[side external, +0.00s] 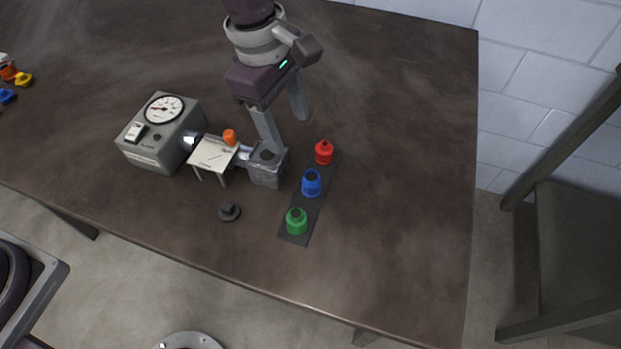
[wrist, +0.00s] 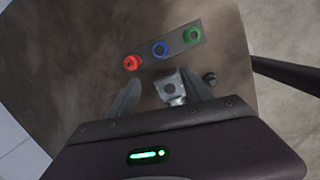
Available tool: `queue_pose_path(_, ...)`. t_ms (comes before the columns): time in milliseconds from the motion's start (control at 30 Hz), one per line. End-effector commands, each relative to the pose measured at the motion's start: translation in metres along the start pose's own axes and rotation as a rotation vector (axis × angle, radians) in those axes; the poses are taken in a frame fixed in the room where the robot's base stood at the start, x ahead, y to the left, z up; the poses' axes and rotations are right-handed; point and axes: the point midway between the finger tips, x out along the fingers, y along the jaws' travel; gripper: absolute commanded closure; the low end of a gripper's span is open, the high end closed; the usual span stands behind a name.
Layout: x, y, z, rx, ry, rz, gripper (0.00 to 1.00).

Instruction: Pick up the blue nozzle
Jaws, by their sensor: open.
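The blue nozzle (side external: 311,184) stands upright in the middle of a dark strip (side external: 320,197), between a red nozzle (side external: 324,153) and a green nozzle (side external: 296,221). In the wrist view the blue nozzle (wrist: 160,49) shows beyond the fingertips, with the red nozzle (wrist: 132,62) to its left and the green nozzle (wrist: 193,36) to its right. My gripper (side external: 284,132) is open, its two fingers wide apart with nothing between them. It is above and behind the nozzles, apart from them. Its fingers also show in the wrist view (wrist: 164,82).
A grey metal block (side external: 267,168) stands close left of the strip, beside a small pale stand (side external: 212,154) with an orange piece (side external: 229,137). A gauge box (side external: 161,135) is farther left. A small dark knob (side external: 229,211) lies in front. The table right of the strip is clear.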

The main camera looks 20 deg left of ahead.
Motion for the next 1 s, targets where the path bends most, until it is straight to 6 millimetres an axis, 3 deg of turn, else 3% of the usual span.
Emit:
queue_pose_path(33,0.027,0.001,0.013,-0.062,0.008,-0.026,0.43)
queue_pose_path(100,0.050,0.001,0.024,-0.138,0.014,-0.043,0.43)
queue_pose_path(233,0.072,0.000,0.031,-0.193,0.020,-0.055,0.43)
queue_pose_path(567,0.126,-0.004,0.021,-0.193,0.021,-0.057,0.43)
queue_pose_path(867,0.135,-0.004,0.021,-0.193,0.019,-0.053,0.43)
queue_pose_path(1000,0.135,-0.004,0.021,-0.193,0.020,-0.053,0.70)
